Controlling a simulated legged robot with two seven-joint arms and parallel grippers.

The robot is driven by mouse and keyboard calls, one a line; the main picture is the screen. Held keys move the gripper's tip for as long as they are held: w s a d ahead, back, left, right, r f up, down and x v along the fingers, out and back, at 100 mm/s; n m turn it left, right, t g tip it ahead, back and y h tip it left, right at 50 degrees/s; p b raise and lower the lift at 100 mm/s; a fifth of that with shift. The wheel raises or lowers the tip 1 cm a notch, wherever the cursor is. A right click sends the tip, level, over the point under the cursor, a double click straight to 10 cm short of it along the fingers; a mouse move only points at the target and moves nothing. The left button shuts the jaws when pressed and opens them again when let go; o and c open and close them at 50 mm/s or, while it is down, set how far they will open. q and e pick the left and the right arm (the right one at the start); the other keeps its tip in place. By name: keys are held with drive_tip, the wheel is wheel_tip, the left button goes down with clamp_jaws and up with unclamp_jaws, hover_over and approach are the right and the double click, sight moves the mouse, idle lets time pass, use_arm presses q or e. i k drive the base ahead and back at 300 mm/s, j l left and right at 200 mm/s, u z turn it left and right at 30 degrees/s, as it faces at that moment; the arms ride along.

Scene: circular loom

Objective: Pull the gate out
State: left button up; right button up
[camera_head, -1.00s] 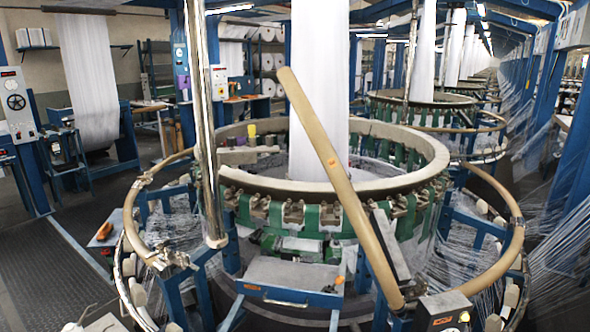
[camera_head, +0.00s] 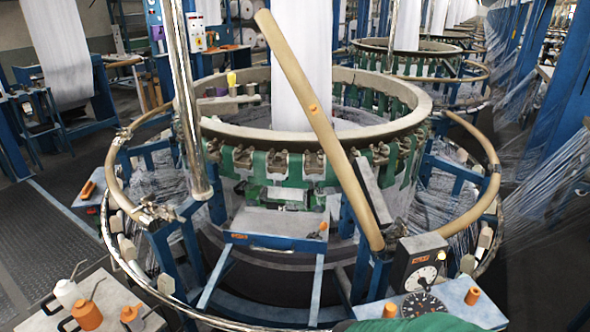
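A long tan tube (camera_head: 320,125) leans up to the left in front of the round loom (camera_head: 218,140). It looks like the gate, though I cannot be sure. Its lower end is beside a dark gauge box at the front right, and its upper end is free in the air. It has a small orange mark near its middle. Matching curved tan rails stand at the left (camera_head: 113,175) and right (camera_head: 485,190) of the loom, with an open gap between them at the front. Neither of my grippers is in view.
A gauge box (camera_head: 418,264) stands beside a light shelf (camera_head: 465,308) with orange-capped parts. A tray with bottles (camera_head: 88,314) is at the lower left. A vertical metal post (camera_head: 184,100) stands left of the tube. Dark floor (camera_head: 45,235) is clear at the left.

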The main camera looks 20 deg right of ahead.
sight(261, 229)
drive_tip(key=i+j+z, duration=1.15)
drive_tip(key=k+j, duration=0.05)
drive_tip(key=k, duration=0.05)
